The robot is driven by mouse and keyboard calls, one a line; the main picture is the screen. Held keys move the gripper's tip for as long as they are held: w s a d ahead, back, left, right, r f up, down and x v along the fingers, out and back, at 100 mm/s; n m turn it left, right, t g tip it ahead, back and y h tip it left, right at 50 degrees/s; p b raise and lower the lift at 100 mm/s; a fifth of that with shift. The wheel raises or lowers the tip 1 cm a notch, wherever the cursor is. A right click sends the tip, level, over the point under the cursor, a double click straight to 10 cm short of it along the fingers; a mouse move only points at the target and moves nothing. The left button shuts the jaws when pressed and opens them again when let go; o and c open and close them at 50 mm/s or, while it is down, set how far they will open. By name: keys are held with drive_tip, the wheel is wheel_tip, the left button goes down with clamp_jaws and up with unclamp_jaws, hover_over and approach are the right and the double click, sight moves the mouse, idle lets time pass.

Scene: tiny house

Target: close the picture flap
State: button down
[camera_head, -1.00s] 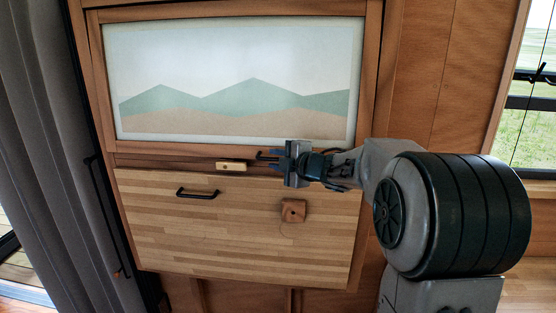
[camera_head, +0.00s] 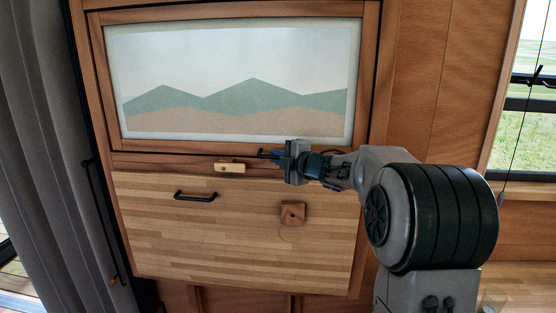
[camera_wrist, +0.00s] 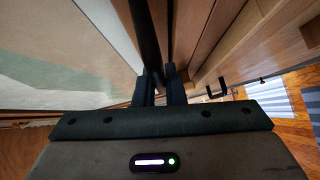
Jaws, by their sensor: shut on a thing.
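The picture flap (camera_head: 235,80) is a wooden-framed panel with green and tan hills on a pale ground. It is set in the upper part of a wooden cabinet. In the head view it looks nearly flush with its surround, but I cannot tell if any gap is left. My gripper (camera_head: 282,156) is at its lower edge, right of centre, shut on a black bar handle (camera_head: 266,153). In the wrist view the dark bar (camera_wrist: 147,45) runs up from between my fingers (camera_wrist: 160,88), with the picture surface (camera_wrist: 60,75) on the left.
Below is a light striped wood panel (camera_head: 235,235) with a black handle (camera_head: 195,196) and a square wooden knob (camera_head: 292,214). A small wooden block (camera_head: 230,168) sits on the strip between. A grey curtain (camera_head: 45,150) hangs left; a window (camera_head: 528,110) is right.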

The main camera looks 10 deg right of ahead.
drive_tip(key=c, duration=1.6)
unclamp_jaws()
drive_tip(key=shift+w+d+r, duration=0.1)
drive_tip(key=shift+w+r, duration=0.05)
drive_tip(key=shift+w, duration=0.05)
drive_tip(key=shift+o, duration=0.4)
drive_tip(key=shift+w+d, duration=0.1)
drive_tip(key=shift+w, duration=0.05)
drive_tip(key=b+v, duration=0.2)
drive_tip(key=v, duration=1.2)
drive_tip(key=shift+b, duration=0.3)
